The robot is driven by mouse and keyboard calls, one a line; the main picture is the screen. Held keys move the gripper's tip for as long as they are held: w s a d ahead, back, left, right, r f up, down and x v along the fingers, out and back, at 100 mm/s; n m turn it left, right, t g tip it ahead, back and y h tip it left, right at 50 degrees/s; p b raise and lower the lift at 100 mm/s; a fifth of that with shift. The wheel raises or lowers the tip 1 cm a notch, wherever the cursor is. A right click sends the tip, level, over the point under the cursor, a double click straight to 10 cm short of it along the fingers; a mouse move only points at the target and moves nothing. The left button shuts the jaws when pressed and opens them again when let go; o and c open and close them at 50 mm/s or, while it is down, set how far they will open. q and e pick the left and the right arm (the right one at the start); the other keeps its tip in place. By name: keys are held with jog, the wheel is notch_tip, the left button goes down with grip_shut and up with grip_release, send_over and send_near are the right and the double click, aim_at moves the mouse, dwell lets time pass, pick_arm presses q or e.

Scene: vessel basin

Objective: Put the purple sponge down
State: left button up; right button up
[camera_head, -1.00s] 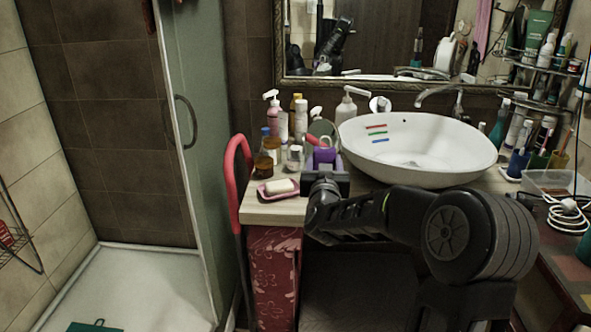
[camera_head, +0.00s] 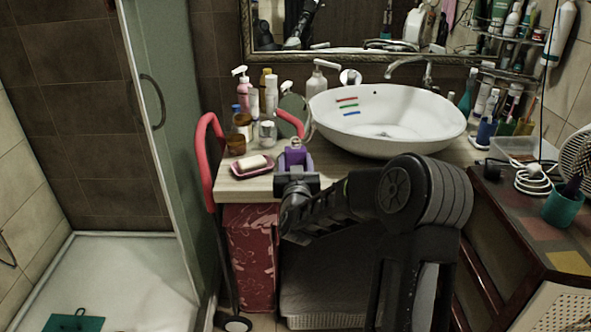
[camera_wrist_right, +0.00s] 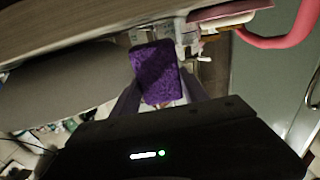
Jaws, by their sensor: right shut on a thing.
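The purple sponge (camera_head: 295,157) is in the jaws of my right gripper (camera_head: 296,168), by the front edge of the wooden counter (camera_head: 240,187), left of the basin. In the right wrist view the purple sponge (camera_wrist_right: 156,72) sits between the two fingers of the right gripper (camera_wrist_right: 160,88), which is shut on it. The head view does not show clearly whether the sponge touches the counter. My left gripper is not in view.
A pink soap dish (camera_head: 251,168) with a pale soap bar lies just left of the sponge. Several bottles (camera_head: 244,95) stand behind it. The white basin (camera_head: 388,118) is to the right.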

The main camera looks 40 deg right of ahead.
notch_tip(320, 180, down, 2)
jog(key=shift+f, duration=0.25)
jog(key=shift+f+b, duration=0.15)
jog(key=shift+b, duration=0.15)
jog(key=o, duration=1.3)
jog(key=shift+r+p, duration=0.3)
jog(key=shift+p, duration=0.05)
jog(key=b+v, duration=0.1)
jog(key=v, duration=1.1)
jog(key=shift+f+b, duration=0.1)
jog(key=shift+b, duration=0.2)
